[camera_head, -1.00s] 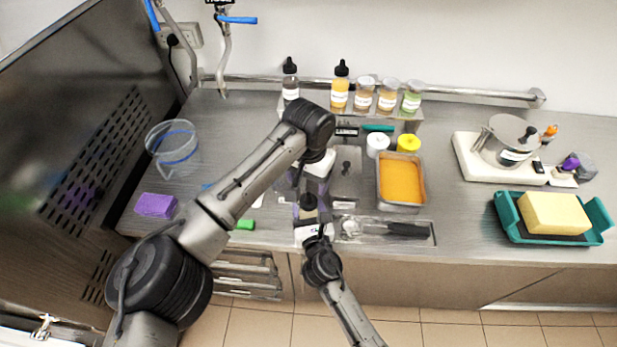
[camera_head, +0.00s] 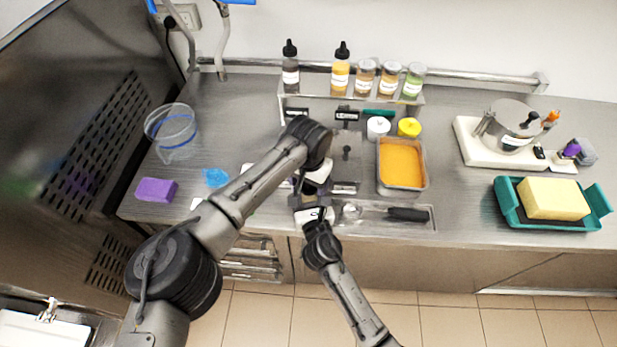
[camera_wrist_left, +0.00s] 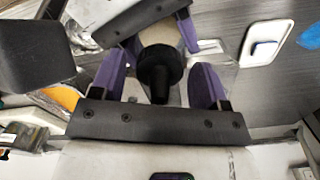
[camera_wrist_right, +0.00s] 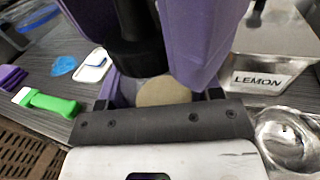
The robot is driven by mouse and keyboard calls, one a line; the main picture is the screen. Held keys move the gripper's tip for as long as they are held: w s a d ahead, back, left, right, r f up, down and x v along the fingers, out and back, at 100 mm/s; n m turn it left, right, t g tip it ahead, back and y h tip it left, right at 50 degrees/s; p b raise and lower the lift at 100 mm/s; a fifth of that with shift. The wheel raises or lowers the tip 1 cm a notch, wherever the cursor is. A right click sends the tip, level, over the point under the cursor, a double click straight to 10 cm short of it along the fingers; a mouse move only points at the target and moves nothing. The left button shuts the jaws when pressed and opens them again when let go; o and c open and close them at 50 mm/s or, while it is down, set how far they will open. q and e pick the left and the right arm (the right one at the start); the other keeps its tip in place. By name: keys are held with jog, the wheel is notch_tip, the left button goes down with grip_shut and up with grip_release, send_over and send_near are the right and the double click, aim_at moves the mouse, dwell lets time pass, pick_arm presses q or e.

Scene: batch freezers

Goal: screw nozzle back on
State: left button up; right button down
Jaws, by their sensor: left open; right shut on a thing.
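My right gripper (camera_head: 314,214) is shut on a bottle with a tan body (camera_wrist_left: 160,33), above the front of the counter. A black cone-shaped nozzle (camera_wrist_left: 160,72) sits at the bottle's end, against its neck; whether it is threaded on cannot be told. My left gripper (camera_wrist_left: 158,80) is open, with its purple fingers on either side of the nozzle and gaps showing between. In the right wrist view, the purple fingers flank a dark part and a tan round surface (camera_wrist_right: 165,90). In the head view, my left arm and gripper (camera_head: 316,172) largely hide the bottle.
A steel pan of orange mix (camera_head: 402,165) and a tray with a black-handled scoop (camera_head: 408,214) lie right of the grippers. Bottles and jars stand on a rear shelf (camera_head: 350,98). A purple sponge (camera_head: 156,190) and clear jug (camera_head: 172,130) are left. The right counter has a teal tray (camera_head: 510,215).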

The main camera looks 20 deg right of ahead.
pick_arm(q)
jog(key=c, duration=1)
jog(key=o, duration=1.1)
jog(key=shift+r, duration=0.15)
notch_tip(320, 180, up, 12)
jog(key=shift+f, duration=0.1)
pick_arm(e)
jog(key=shift+c, duration=1)
grip_release()
jog(key=shift+s, duration=0.15)
